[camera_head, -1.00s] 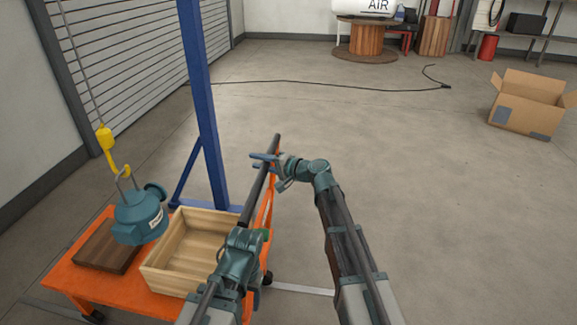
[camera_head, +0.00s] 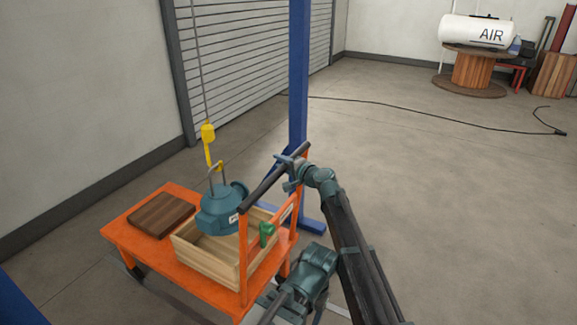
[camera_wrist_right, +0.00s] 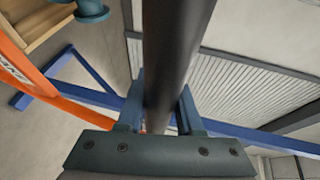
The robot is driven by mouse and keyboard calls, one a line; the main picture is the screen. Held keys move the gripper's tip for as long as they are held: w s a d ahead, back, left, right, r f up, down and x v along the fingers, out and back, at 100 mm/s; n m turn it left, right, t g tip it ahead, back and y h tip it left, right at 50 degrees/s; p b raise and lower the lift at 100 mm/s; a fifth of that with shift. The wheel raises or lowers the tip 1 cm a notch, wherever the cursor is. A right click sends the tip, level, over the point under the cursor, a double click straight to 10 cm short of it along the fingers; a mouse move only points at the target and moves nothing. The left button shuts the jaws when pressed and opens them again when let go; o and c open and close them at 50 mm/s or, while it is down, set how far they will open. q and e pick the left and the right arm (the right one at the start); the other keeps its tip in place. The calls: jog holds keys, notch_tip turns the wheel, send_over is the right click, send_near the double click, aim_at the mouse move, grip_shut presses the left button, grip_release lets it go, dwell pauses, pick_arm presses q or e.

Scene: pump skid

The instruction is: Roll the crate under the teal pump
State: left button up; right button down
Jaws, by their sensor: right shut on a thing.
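The teal pump (camera_head: 218,212) hangs from a yellow hook (camera_head: 208,135) on a chain. In the head view it overlaps the opening of the wooden crate (camera_head: 205,262) and hides part of its far side; its height above the crate is hard to judge. The crate stands on an orange cart (camera_head: 130,235). My right gripper (camera_head: 291,168) is shut on the cart's dark push bar (camera_head: 262,192), near its far end; the bar runs between the fingers in the right wrist view (camera_wrist_right: 172,60). My left gripper (camera_head: 315,258) is low beside the cart's handle end, its fingers not clear.
A dark wooden board (camera_head: 162,214) lies on the cart beside the crate. A blue post (camera_head: 298,90) with floor legs stands just behind the cart. A roller shutter (camera_head: 250,60) is at the back. A black hose (camera_head: 430,112) crosses the floor; the floor at right is open.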

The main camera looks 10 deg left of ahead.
dwell(0.3)
jog(key=c, duration=0.6)
grip_release()
jog(key=p+v, duration=0.2)
jog(key=v, duration=1.1)
jog(key=shift+s+d+r, duration=0.1)
jog(key=shift+s+d, duration=0.15)
jog(key=shift+d, duration=0.05)
